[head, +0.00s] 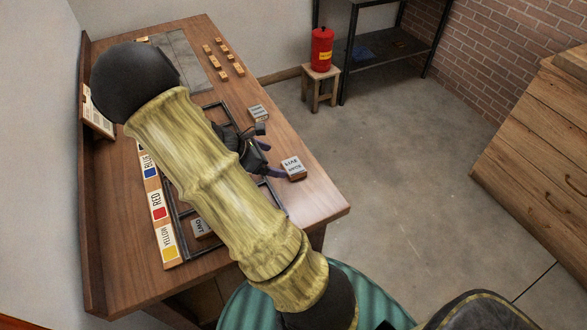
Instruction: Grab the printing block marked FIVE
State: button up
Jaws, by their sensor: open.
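A small wooden printing block (293,168) with a pale lettered top lies near the table's right edge. Its print is small and turned; one word looks like FIVE, but I cannot read it surely. My gripper (271,160) is open, its dark fingers just left of this block, with the lower fingertip close to it. I cannot tell whether they touch. A second lettered block (259,113) lies further back, its marking unreadable. A third block (201,228), apparently marked TWO, sits in the frame left of my arm, which partly hides it.
A dark metal frame (172,216) lies on the wooden table (318,205), largely behind my arm. A colour strip (160,214) runs along its left. Several small wooden pieces (225,57) stand at the back. A red extinguisher (321,50) on a stool is beyond the table.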

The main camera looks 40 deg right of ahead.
aim_at(293, 166)
jog(key=x, duration=0.4)
jog(key=shift+w+x, duration=0.1)
jog(key=shift+x, duration=1.2)
jog(key=shift+w+x, duration=0.15)
jog(key=shift+x, duration=1.15)
jog(key=shift+a+f, duration=0.1)
jog(key=c, duration=1.1)
notch_tip(293, 166, up, 10)
jog(key=shift+p, duration=0.35)
